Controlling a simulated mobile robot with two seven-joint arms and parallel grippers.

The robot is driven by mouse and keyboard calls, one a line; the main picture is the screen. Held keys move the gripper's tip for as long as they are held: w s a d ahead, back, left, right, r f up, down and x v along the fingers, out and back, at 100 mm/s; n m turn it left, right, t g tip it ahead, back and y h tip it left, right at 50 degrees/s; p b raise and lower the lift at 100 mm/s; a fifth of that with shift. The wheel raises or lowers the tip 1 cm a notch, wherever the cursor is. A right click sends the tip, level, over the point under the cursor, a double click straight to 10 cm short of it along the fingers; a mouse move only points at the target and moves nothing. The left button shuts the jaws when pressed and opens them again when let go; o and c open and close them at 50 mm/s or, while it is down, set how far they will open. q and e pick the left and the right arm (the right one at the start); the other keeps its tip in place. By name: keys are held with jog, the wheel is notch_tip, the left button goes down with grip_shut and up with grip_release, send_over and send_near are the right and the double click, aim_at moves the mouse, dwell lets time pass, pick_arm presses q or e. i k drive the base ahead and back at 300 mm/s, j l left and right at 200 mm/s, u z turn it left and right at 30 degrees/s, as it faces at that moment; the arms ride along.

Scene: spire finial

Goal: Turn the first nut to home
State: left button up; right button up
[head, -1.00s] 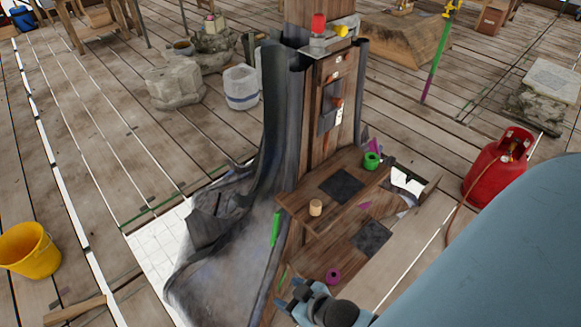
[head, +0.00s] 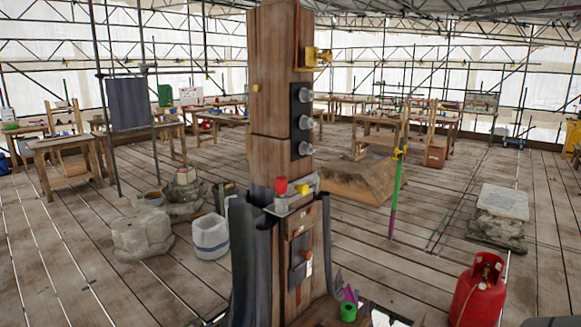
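A tall wooden post (head: 277,100) stands in the middle of the head view. A black plate (head: 296,101) is fixed to its right face. Three grey metal nut-like pieces stick out from the plate: a top one (head: 306,94), a middle one (head: 308,122) and a bottom one (head: 305,148). Which of them is the first nut, and how far each is turned, I cannot tell. Neither of my grippers shows in this view.
A yellow bracket (head: 316,57) juts from the post above the plate. A grey ledge (head: 291,198) below carries red and yellow pieces. A red gas cylinder (head: 478,291) stands at lower right. Stone blocks and a white bucket (head: 211,237) stand left. Plank floor lies open around.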

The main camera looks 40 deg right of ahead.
aim_at(304, 148)
jog(key=z, duration=1.45)
